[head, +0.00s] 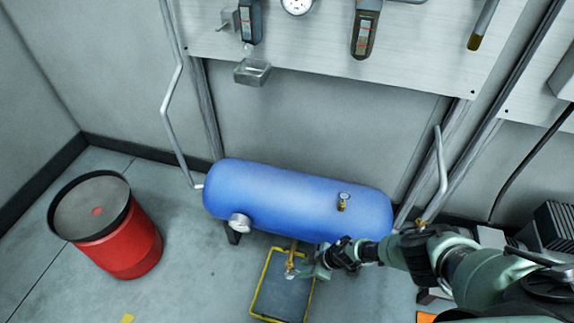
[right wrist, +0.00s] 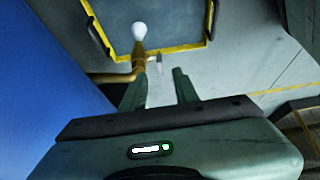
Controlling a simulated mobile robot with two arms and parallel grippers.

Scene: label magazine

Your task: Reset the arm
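My right arm (head: 425,255) comes in from the right and reaches across the front of the blue tank (head: 300,205). My right gripper (head: 300,273) is beside the brass drain pipe (head: 293,252) under the tank. In the right wrist view, the two fingers of my right gripper (right wrist: 160,82) stand apart with nothing seen between them. The brass pipe (right wrist: 140,65) with a white rounded end (right wrist: 139,30) and a small grey lever (right wrist: 158,64) lie just beyond the fingertips. I cannot tell whether anything touches. My left gripper is not in view.
A yellow-rimmed tray (head: 262,290) lies on the floor below the pipe. A red drum (head: 125,245) stands at the left. A wall panel (head: 320,45) with gauges is behind. Dark equipment (head: 550,230) stands at the right. Floor between drum and tray is clear.

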